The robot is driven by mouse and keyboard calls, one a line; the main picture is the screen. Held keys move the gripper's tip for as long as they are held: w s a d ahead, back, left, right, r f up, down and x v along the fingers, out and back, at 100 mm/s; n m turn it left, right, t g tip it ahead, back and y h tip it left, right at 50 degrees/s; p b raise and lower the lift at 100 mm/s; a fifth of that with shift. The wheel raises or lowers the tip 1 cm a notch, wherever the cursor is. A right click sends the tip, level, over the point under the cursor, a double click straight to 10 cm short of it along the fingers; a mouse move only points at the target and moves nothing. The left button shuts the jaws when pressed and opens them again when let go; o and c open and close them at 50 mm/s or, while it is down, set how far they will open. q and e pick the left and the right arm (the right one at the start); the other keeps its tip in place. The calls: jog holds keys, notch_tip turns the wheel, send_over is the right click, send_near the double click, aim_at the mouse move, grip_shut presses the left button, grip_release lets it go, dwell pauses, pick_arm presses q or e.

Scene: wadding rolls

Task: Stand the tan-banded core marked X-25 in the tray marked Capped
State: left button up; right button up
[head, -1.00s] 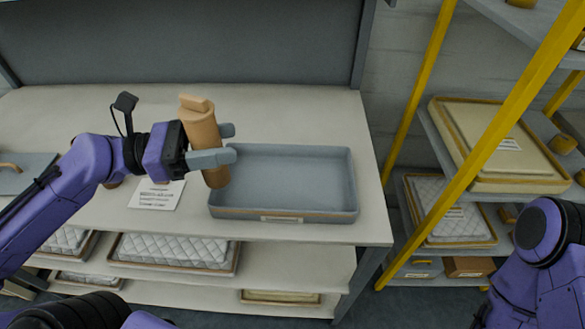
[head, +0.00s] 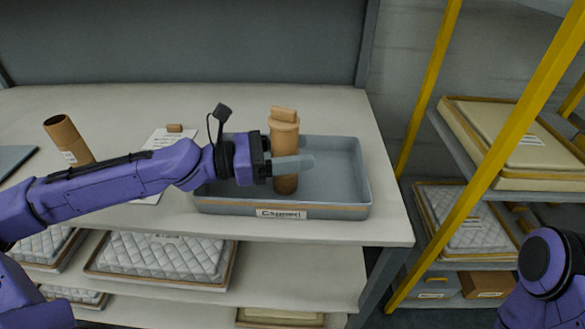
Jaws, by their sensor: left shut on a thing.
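A tan core (head: 285,130) with a cap-like piece on its top stands upright in my left gripper (head: 292,165). The gripper is shut around its middle. The core's lower end shows inside the grey tray (head: 340,206), whose front label reads Capped; I cannot tell whether it touches the tray floor. No X-25 mark is readable on the core. Another tan core (head: 68,139), open at the top and with a white label, stands tilted in the picture at the left of the bench. My right gripper is out of view; only part of that arm shows at the lower right.
A paper sheet (head: 157,140) and a small tan block (head: 175,128) lie on the bench (head: 330,107) behind my left arm. Quilted pads in trays (head: 165,256) fill the shelf below. A yellow-posted rack (head: 470,165) stands at the right.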

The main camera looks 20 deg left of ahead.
pick_arm(q)
jog(key=shift+f, duration=0.3)
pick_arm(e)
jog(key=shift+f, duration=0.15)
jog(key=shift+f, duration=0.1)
pick_arm(q)
jog(key=shift+f, duration=0.2)
jog(key=o, duration=1)
